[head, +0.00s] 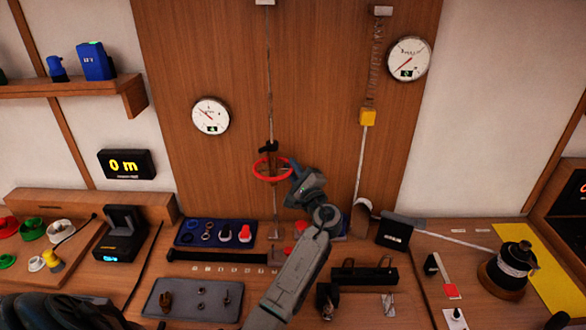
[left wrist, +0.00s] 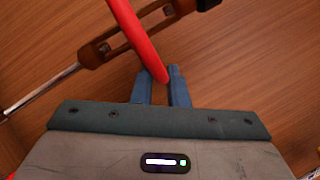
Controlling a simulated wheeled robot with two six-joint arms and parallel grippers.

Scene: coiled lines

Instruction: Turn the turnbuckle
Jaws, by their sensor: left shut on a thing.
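The turnbuckle (head: 269,150) hangs upright on a thin vertical line in front of the wooden panel, with a red ring (head: 262,177) around its lower part. My left gripper (head: 291,166) is at the right side of the ring. In the left wrist view its blue fingers (left wrist: 160,85) are shut on the rim of the red ring (left wrist: 133,32). The brown turnbuckle body (left wrist: 118,42) and a metal rod (left wrist: 40,92) cross behind the ring there, tilted in the picture. My right gripper is not in view.
Two round dials, one left (head: 211,116) and one right (head: 409,60), hang on the panel. Below, the bench holds a blue tray (head: 190,241), a grey tray (head: 160,305) and a black rack (head: 364,276).

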